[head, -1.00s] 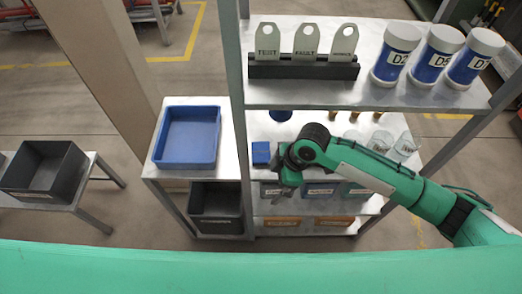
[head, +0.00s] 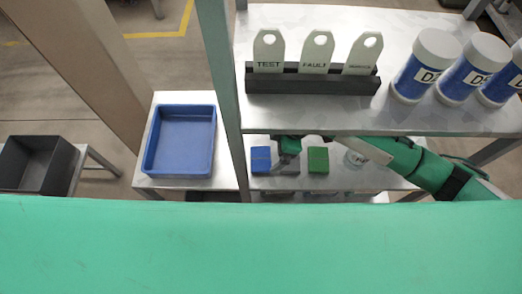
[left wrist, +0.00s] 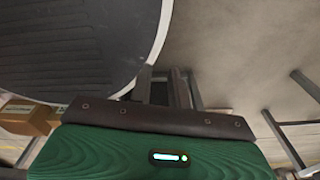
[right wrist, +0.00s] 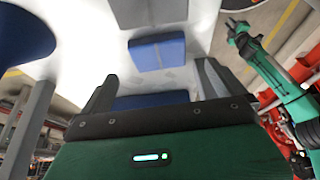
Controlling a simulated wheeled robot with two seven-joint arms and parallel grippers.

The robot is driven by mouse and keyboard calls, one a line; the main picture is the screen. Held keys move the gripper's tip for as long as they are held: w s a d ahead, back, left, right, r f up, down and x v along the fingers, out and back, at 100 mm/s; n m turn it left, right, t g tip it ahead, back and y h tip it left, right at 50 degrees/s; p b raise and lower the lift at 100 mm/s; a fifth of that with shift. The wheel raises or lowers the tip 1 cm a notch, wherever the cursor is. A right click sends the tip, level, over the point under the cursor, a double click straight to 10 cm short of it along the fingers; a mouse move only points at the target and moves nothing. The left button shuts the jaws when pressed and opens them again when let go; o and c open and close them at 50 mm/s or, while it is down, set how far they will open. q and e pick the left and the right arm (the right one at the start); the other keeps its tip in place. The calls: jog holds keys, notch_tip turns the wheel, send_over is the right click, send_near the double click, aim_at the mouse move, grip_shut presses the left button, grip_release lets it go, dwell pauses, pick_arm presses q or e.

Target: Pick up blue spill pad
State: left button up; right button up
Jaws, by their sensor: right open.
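The blue spill pad (head: 261,159) looks like a small blue block on the middle shelf, left of a green block (head: 318,159). My right gripper (head: 288,153) is at that shelf, just right of the blue pad and partly hidden under the upper shelf. In the right wrist view its jaws (right wrist: 157,88) are apart. A blue block (right wrist: 158,52) lies ahead of the fingertips, and another blue surface shows between the fingers; I cannot tell which is the pad. The left wrist view shows my left gripper's palm (left wrist: 150,150); its finger opening is unclear.
The upper shelf (head: 310,118) overhangs the work area and carries a tag rack (head: 312,80) and blue-and-white jars (head: 425,66). A grey post (head: 222,80) stands left of the pad. Beyond it are a blue tray (head: 181,172) and a black bin (head: 38,164).

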aim_at(263, 158)
jog(key=shift+x, duration=0.85)
jog(key=p+x, duration=0.2)
jog(key=x, duration=0.2)
jog(key=shift+w+a, duration=0.15)
jog(key=shift+a+f, duration=0.2)
jog(key=shift+f, duration=0.35)
pick_arm(q)
jog(key=shift+s+r, duration=0.2)
jog(key=shift+r, duration=0.4)
jog(key=shift+s+r, duration=0.15)
jog(key=shift+r, duration=0.45)
pick_arm(e)
jog(key=c, duration=0.9)
